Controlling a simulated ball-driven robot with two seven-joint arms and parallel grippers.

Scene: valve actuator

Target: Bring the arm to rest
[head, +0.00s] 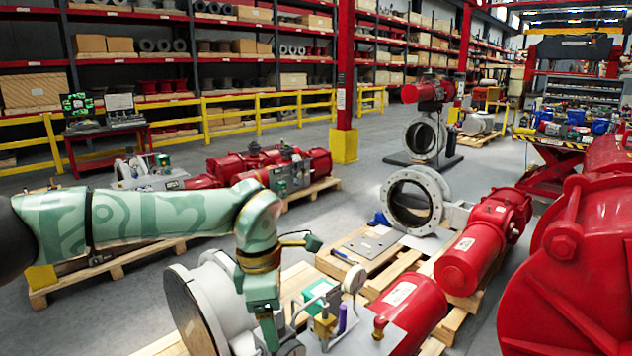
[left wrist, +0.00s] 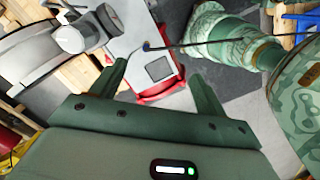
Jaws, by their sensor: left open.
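My left arm (head: 150,217) comes in from the left in the head view, stretched out level in green patterned covers. It bends down at a joint (head: 260,215) above the pale valve body (head: 215,300). Its lower end reaches the bottom of the picture, where the hand is hard to make out. In the left wrist view my left gripper (left wrist: 162,84) is open, its two green fingers wide apart with nothing held between them. Beyond the fingers is a pale panel (left wrist: 130,40) with a dark square.
A red actuator cylinder (head: 410,310), a brass fitting and a gauge (head: 354,278) stand near the hand. A large red actuator (head: 575,260) fills the right. Pallets (head: 110,268) with valves lie behind the arm. Grey floor (head: 330,215) is free farther back.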

